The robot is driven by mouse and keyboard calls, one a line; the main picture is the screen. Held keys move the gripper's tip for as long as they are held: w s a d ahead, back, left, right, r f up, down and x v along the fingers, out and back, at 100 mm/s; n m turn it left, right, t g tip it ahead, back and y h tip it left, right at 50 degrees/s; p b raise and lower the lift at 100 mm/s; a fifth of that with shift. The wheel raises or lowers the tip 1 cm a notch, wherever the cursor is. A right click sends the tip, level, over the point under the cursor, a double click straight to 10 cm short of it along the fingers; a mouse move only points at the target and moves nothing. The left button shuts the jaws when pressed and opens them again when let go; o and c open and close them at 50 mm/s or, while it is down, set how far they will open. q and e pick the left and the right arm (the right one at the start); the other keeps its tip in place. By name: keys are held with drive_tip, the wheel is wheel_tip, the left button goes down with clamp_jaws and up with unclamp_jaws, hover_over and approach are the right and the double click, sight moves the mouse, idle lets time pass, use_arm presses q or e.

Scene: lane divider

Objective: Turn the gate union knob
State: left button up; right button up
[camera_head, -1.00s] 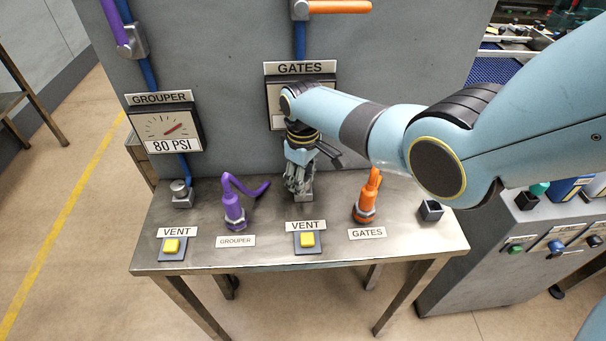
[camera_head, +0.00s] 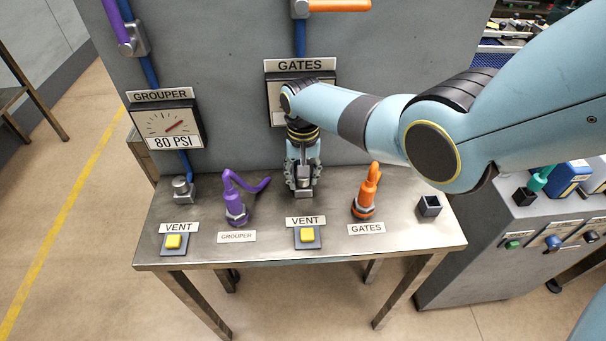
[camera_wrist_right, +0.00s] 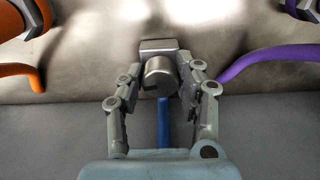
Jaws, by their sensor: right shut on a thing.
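The gate union knob (camera_wrist_right: 159,77) is a grey metal cylinder on a small block, with a blue pipe (camera_wrist_right: 163,122) running from it. In the head view it is mostly hidden under my right gripper (camera_head: 303,186), which points down at the table behind the yellow vent button of the gates side. In the right wrist view my right gripper (camera_wrist_right: 161,80) has one finger on each side of the knob and is shut on it. My left gripper is not in view.
The orange gates hose fitting (camera_head: 366,193) stands right of the gripper, and the purple grouper fitting (camera_head: 236,205) left of it. Yellow vent buttons (camera_head: 307,234) sit in front. A similar grouper knob (camera_head: 182,187) is at far left. A small dark cup (camera_head: 429,206) is at right.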

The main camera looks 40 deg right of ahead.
drive_tip(key=shift+m, duration=0.9)
drive_tip(key=o, duration=1.1)
drive_tip(key=shift+o, duration=0.2)
drive_tip(key=shift+r, duration=0.1)
wheel_tip(320, 180, up, 7)
drive_tip(key=shift+r, duration=0.15)
